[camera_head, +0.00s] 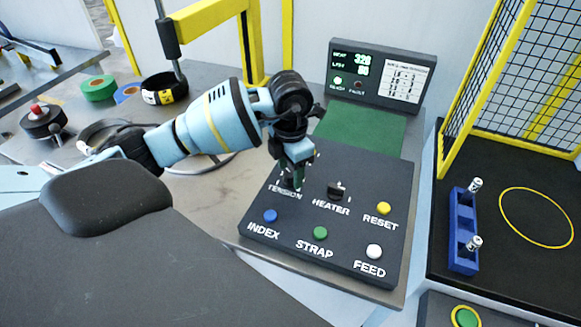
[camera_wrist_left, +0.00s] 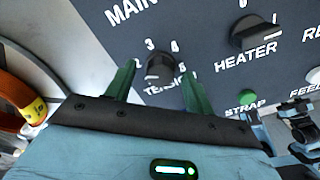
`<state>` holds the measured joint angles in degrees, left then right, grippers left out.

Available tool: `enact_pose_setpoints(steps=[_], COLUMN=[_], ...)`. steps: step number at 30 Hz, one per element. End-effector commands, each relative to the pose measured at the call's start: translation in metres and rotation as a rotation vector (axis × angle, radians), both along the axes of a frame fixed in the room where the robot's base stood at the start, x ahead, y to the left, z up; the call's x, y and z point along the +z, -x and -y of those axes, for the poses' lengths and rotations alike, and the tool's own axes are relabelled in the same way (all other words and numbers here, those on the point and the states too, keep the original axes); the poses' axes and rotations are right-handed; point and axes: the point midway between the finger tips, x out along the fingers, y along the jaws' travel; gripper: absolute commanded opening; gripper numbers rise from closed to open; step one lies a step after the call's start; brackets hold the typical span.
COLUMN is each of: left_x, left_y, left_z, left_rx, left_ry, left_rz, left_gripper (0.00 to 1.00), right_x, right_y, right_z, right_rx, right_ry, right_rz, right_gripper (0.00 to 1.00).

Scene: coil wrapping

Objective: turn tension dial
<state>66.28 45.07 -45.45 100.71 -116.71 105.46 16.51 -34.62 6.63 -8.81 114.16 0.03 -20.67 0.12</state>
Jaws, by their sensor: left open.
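The tension dial (camera_wrist_left: 158,67) is a dark round knob with a scale of numbers around it, on the dark control panel (camera_head: 345,235). In the head view my left gripper hides most of it, above the TENSION label. My left gripper (camera_head: 293,180) points down over the dial. In the left wrist view its two green fingers (camera_wrist_left: 160,88) are open, one on each side of the dial, with gaps visible between them and the knob. I cannot tell how far above the panel the fingertips are. My right gripper is not in the head view.
The heater knob (camera_head: 336,190) sits right of the tension dial. Index (camera_head: 270,215), strap (camera_head: 320,233), feed (camera_head: 374,251) and reset (camera_head: 383,208) buttons are nearby. A display (camera_head: 380,72) stands behind. A yellow-framed mesh guard (camera_head: 510,75) is at the right.

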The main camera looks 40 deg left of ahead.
Motion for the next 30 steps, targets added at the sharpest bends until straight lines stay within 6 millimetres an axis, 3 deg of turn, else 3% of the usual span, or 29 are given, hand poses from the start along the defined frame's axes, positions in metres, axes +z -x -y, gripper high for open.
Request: enact_pose_setpoints(steps=[4, 14, 23, 30], left_x=[0.0002, 0.0005, 0.0005, -0.0001], left_y=[-0.0001, -0.0001, -0.0002, -0.0005], left_z=[0.0001, 0.0002, 0.0, 0.0], left_rx=[0.0, 0.0, -0.039, -0.176], left_ry=[0.0, 0.001, 0.0, 0.0], left_rz=[0.0, 0.0, 0.0, 0.0], left_gripper=[0.52, 0.09, 0.09, 0.09], right_x=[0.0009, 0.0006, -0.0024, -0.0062], right_y=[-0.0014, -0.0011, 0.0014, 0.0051], right_z=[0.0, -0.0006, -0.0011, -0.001], right_rx=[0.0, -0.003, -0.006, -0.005], right_ry=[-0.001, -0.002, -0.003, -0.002], right_rz=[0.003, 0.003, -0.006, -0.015], right_gripper=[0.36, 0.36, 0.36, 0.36])
